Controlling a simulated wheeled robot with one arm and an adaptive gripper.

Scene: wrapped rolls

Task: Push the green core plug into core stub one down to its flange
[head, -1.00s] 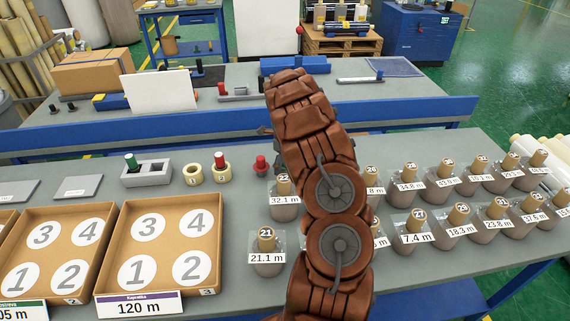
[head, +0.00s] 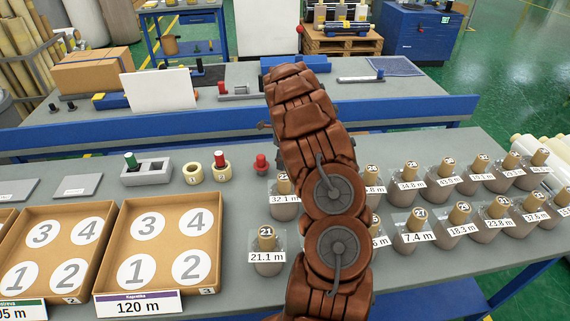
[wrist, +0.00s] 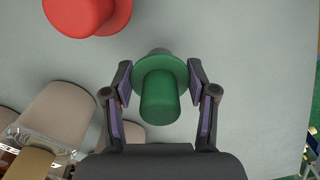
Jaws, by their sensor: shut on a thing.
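The green core plug (wrist: 161,88) is between the fingers of my gripper (wrist: 161,85) in the wrist view. The fingers are shut on it at both sides of its round flange, and its stem points toward the bottom of the picture. In the head view my arm hides the plug and most of the gripper. I cannot tell whether the plug touches the table. An open cream core stub (head: 193,174) stands on the table left of my arm; its small label is hard to read. A second stub (head: 221,173) beside it has a red plug (head: 219,158) in it.
A loose red plug (head: 261,163) stands left of my arm; a red plug also shows in the wrist view (wrist: 88,12). A grey block (head: 148,178) holds a green-topped piece (head: 131,161). Cardboard trays (head: 112,262) lie front left. Several wrapped rolls (head: 268,258) stand front and right.

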